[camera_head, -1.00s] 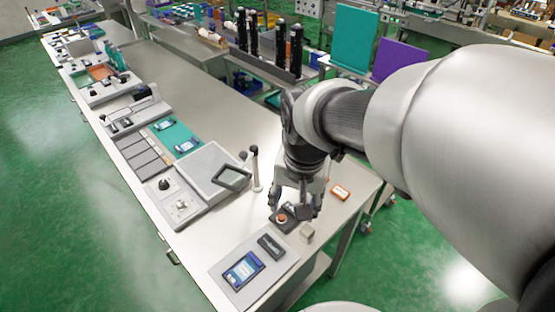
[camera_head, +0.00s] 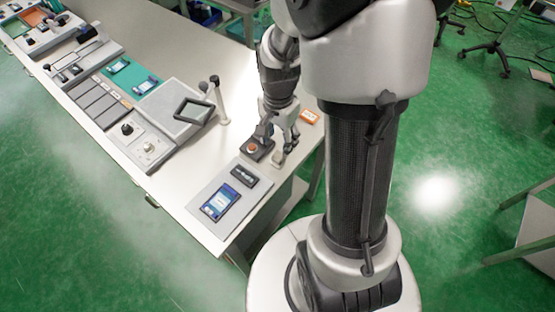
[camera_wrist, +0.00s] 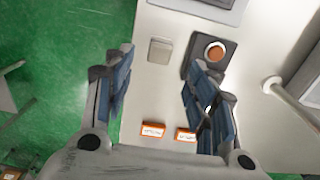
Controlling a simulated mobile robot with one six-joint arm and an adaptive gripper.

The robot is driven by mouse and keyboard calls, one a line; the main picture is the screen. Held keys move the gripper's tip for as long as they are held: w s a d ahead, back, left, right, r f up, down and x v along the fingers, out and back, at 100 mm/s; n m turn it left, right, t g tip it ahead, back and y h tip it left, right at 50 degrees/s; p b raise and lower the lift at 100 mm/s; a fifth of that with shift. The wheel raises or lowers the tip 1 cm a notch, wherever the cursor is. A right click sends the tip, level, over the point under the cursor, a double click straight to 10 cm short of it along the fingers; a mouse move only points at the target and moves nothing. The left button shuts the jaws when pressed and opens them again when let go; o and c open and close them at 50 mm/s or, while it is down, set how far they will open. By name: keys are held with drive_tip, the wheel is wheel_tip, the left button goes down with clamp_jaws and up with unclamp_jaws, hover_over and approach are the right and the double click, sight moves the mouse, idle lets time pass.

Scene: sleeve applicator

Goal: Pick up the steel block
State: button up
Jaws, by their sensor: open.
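The steel block (camera_wrist: 160,50) is a small pale grey block on the steel table. In the head view it shows partly below my gripper's fingers (camera_head: 279,158), to the right of the dark button box (camera_head: 257,149). My gripper (camera_head: 279,139) points down over the table close to the block. In the wrist view my gripper (camera_wrist: 158,75) has its fingers spread wide and empty. The block lies ahead, in line with the gap between them.
The dark box with an orange button (camera_wrist: 216,52) sits close right of the block. Two orange-labelled boxes (camera_wrist: 153,130) lie nearer my wrist. A grey mat (camera_head: 245,206) with a blue-framed card is at the table's front. A pale post (camera_head: 221,105) stands left of my gripper.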

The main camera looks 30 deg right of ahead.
sight(278, 155)
wheel_tip(278, 155, down, 9)
drive_tip(key=b, duration=0.3)
drive_tip(key=shift+r, duration=0.15)
drive_tip(key=shift+c, duration=0.2)
clamp_jaws()
idle(0.5)
